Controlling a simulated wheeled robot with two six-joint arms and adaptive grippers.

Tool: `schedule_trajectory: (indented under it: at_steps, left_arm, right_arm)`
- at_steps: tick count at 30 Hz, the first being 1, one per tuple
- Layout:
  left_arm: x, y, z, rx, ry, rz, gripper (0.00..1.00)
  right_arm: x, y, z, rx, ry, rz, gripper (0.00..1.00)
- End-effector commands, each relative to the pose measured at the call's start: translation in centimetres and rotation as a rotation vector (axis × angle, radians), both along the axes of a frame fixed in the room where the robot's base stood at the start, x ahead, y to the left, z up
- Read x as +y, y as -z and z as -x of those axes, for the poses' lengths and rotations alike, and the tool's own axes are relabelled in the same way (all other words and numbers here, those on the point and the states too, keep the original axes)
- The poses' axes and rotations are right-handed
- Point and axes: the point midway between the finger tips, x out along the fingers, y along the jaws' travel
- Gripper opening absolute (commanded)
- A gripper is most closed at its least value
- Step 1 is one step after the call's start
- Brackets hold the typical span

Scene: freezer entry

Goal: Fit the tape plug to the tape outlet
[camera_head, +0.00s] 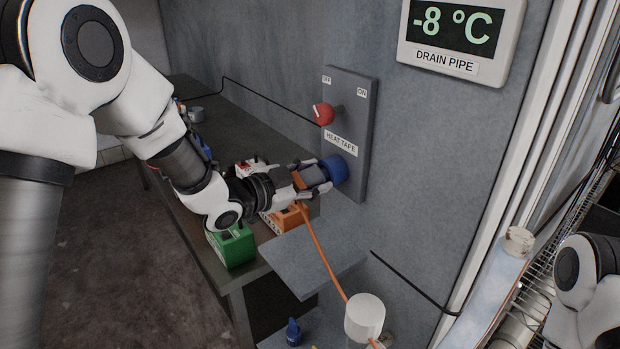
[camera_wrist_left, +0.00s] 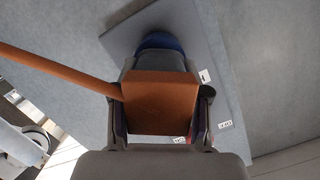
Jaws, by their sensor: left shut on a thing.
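The tape plug (camera_head: 298,180) is an orange block with a grey front, and an orange cable (camera_head: 322,252) hangs from it. My left gripper (camera_head: 316,178) is shut on the plug. The tape outlet (camera_head: 334,168) is a round blue socket low on the grey HEAT TAPE panel. The plug points at the outlet and its front is right at it. In the left wrist view the plug (camera_wrist_left: 160,103) sits between the fingers, with the blue outlet (camera_wrist_left: 161,41) just beyond. Its front hides the joint, so I cannot tell how deep it sits. My right gripper is out of view.
A red knob (camera_head: 323,113) sits above the outlet. A dark bench (camera_head: 240,276) with a green box (camera_head: 232,246) and other boxes stands below my left arm. A small grey shelf (camera_head: 310,262) and a white cylinder (camera_head: 365,318) are below the panel.

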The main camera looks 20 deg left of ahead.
Motion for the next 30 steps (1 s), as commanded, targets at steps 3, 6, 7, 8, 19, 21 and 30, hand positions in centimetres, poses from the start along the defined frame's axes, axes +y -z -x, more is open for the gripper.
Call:
schedule_trajectory:
  at_steps: [3,6,7,8,19,21,30]
  left_arm:
    - [-0.2,0.0,-0.2,-0.001,0.000,-0.001,0.05]
    - [-0.2,0.0,-0.2,0.000,0.000,0.000,0.75]
    - [-0.2,0.0,-0.2,0.000,0.000,0.000,0.76]
    - [-0.2,0.0,-0.2,0.000,0.000,0.000,0.76]
    - [0.5,-0.2,0.5,0.002,-0.003,0.003,0.76]
    - [1.1,-0.4,1.5,0.002,-0.003,0.004,0.76]
    - [5.2,-1.8,7.7,0.000,-0.003,0.010,0.76]
  right_arm:
    - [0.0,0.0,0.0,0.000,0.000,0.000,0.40]
    - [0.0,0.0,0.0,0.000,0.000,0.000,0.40]
    - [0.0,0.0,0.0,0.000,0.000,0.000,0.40]
    - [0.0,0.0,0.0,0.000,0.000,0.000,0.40]
    - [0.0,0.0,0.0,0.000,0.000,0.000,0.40]
    - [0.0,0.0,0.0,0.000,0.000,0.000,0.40]
    - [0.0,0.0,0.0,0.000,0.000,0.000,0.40]
